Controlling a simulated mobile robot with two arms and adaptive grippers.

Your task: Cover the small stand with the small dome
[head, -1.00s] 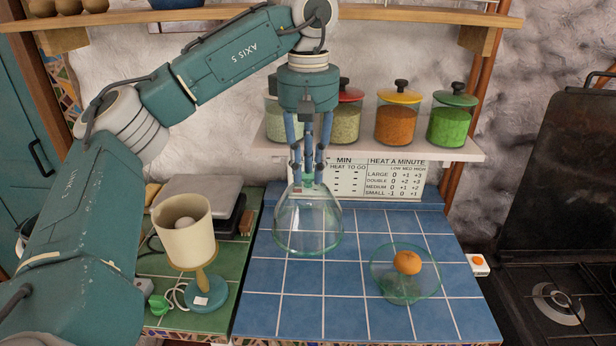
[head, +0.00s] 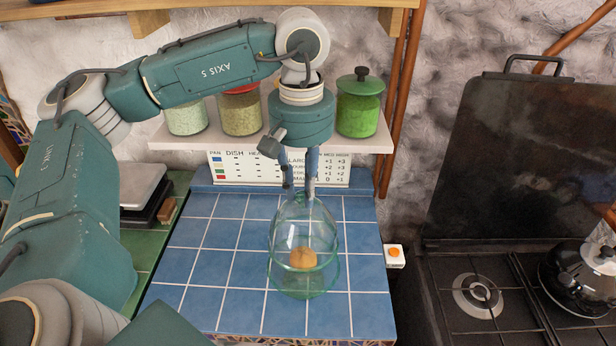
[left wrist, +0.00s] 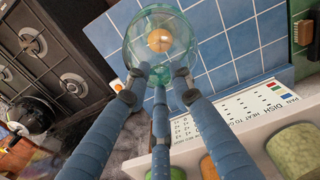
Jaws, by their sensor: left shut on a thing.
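The small dome (head: 297,228) is a clear glass cloche, held upright by the knob at its top. My left gripper (head: 299,187) is shut on that knob. The small stand (head: 304,290) is a green-tinted glass plate on the blue tiles, with an orange fruit (head: 303,258) on it. In the head view the dome overlaps the stand and the fruit shows through the glass. I cannot tell whether the dome's rim touches the stand. In the left wrist view the fruit (left wrist: 159,40) shows through the glass beyond my fingers. My right gripper is not in view.
A shelf (head: 170,144) with several spice jars is behind my left gripper. A small white box with an orange button (head: 394,255) lies right of the blue counter (head: 205,280). A black stove (head: 480,295) with a kettle (head: 585,275) is further right. The blue tiles left of the stand are clear.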

